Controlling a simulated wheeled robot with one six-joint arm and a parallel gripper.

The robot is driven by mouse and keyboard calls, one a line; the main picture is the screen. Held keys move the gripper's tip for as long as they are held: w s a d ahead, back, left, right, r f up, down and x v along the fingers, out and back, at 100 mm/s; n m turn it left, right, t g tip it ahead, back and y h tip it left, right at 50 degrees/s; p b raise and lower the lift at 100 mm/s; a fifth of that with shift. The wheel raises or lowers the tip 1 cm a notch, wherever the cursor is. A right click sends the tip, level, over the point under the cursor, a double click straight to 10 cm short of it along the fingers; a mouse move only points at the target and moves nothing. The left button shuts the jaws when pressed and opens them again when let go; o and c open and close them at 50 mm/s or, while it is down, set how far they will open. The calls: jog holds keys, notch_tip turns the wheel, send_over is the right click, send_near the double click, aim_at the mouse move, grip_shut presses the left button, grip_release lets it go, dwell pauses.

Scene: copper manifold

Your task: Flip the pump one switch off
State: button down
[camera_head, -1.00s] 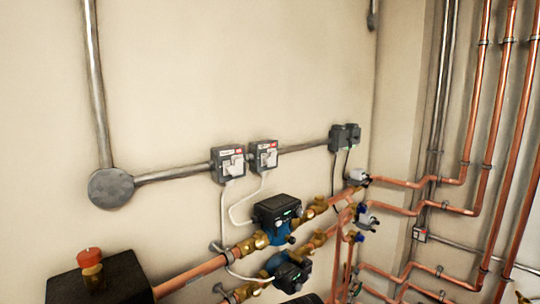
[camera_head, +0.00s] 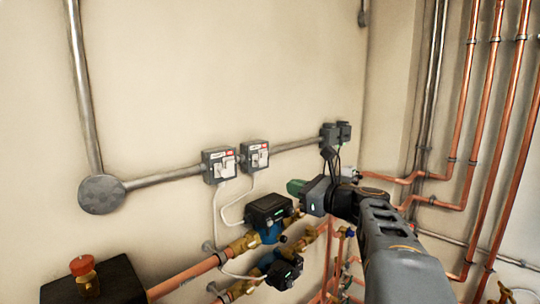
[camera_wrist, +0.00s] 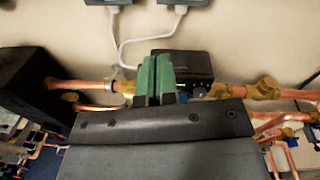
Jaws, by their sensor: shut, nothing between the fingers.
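Two grey switch boxes with pale switch plates and small red marks sit side by side on the wall: the left switch box (camera_head: 219,166) and the right switch box (camera_head: 254,156). Their labels are too small to read, so I cannot tell which is pump one or how the switches are set. Their lower edges show at the top of the wrist view, left (camera_wrist: 106,3) and right (camera_wrist: 184,3). My gripper (camera_head: 293,187) is to the right of and below both boxes, apart from them. Its green fingers (camera_wrist: 157,74) are shut together and empty.
The upper pump (camera_head: 268,211), with a black head, is just left of and below my gripper; the lower pump (camera_head: 282,271) is beneath it. White cables loop below the boxes. Copper pipes (camera_head: 480,120) line the right. The wall above the boxes is clear.

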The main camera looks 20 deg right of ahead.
aim_at(264, 153)
jog(key=d+r+m+t, duration=0.2)
jog(key=d+r, duration=0.1)
jog(key=shift+d+r+m+h, duration=0.3)
jog(key=shift+m, duration=0.1)
jog(key=p+x, duration=0.4)
jog(key=x, duration=1)
jog(key=shift+r+p, duration=0.1)
jog(key=shift+p, duration=0.25)
jog(key=shift+a+r, duration=0.1)
jog(key=shift+a, duration=0.05)
